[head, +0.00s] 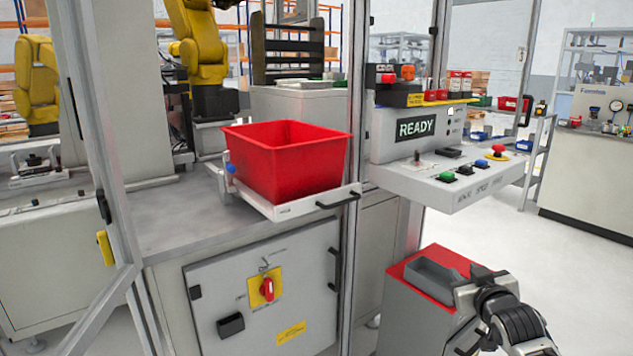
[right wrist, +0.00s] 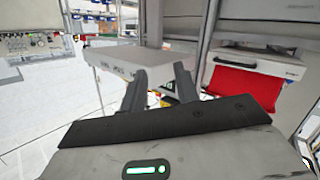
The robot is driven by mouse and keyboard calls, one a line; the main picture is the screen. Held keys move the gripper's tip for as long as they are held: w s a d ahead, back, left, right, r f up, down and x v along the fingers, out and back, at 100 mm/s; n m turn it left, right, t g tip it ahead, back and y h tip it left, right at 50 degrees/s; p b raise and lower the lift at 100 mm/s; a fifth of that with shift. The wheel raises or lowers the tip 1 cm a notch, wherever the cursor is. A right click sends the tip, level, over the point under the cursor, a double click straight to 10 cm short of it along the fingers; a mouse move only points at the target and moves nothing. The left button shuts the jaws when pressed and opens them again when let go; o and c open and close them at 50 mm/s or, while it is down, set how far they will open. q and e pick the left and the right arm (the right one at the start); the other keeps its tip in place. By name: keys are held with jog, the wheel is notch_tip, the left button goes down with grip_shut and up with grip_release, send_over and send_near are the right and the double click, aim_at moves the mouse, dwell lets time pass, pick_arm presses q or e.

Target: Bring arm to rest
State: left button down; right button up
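My right arm (head: 505,318) comes in at the lower right of the head view, beside the red-topped grey stand. Its gripper fingers are hard to make out there. In the right wrist view my right gripper (right wrist: 160,72) has its two dark fingers apart, with nothing between them. My left gripper is not in view.
A red bin (head: 287,165) sits on a white tray (head: 300,207) at the cell opening. The control panel (head: 448,180) with a READY display is right of it. A grey holder (head: 435,280) lies on the red-topped stand (head: 400,272). Open floor (head: 570,270) lies to the right.

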jog(key=s+a+f+g+y, duration=0.2)
jog(key=s+a+f, duration=0.7)
jog(key=s+f, duration=0.4)
jog(key=s+a+f+g+y, duration=0.1)
jog(key=s+a, duration=0.3)
jog(key=s, duration=0.6)
jog(key=s+a+f+g+y, duration=0.1)
jog(key=s+a, duration=0.3)
jog(key=s, duration=0.7)
jog(key=shift+s+a+f+g, duration=0.3)
jog(key=shift+f+g, duration=0.1)
jog(key=shift+f, duration=0.2)
